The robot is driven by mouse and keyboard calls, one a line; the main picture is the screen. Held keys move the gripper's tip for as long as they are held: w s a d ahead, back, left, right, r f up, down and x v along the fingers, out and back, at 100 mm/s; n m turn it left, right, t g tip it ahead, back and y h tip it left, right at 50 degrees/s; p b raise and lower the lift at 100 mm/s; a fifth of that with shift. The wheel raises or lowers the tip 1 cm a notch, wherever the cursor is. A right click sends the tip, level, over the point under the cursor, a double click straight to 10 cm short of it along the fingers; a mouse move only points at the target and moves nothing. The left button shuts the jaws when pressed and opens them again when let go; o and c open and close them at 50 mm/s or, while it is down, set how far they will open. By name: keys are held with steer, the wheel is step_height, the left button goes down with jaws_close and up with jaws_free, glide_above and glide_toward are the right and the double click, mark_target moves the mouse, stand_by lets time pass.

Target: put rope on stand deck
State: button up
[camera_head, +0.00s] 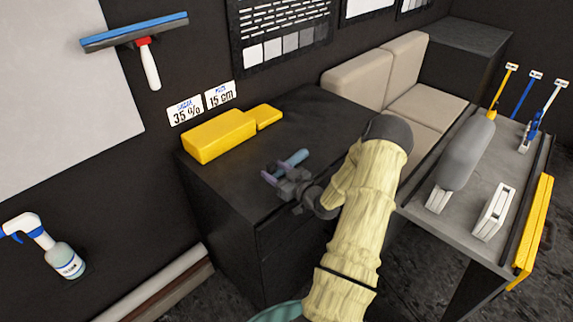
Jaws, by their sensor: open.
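My gripper (284,173) is open above or at the top of the dark cabinet (315,108), near its front edge. A short teal-blue rounded piece (293,159) shows at the gripper's far side, and a purple-grey piece shows at its near side. I cannot tell whether the teal piece is a finger or a separate thing. I cannot pick out a rope for certain. A grey-topped stand deck (464,218) is at the right, beyond my arm. It holds a grey rounded object (468,153), a white-framed block (494,211) and several upright tools.
Two yellow blocks (219,136) lie at the back of the cabinet. A squeegee (147,62) and sample charts hang on the wall. A spray bottle (62,258) is at lower left. Beige seats (375,80) stand behind. A yellow bar (534,232) edges the deck.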

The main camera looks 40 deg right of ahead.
stand_by(0.4)
jaws_close()
steer(key=shift+r, duration=0.15)
step_height(320, 180, up, 10)
steer(key=shift+b, duration=0.3)
stand_by(0.6)
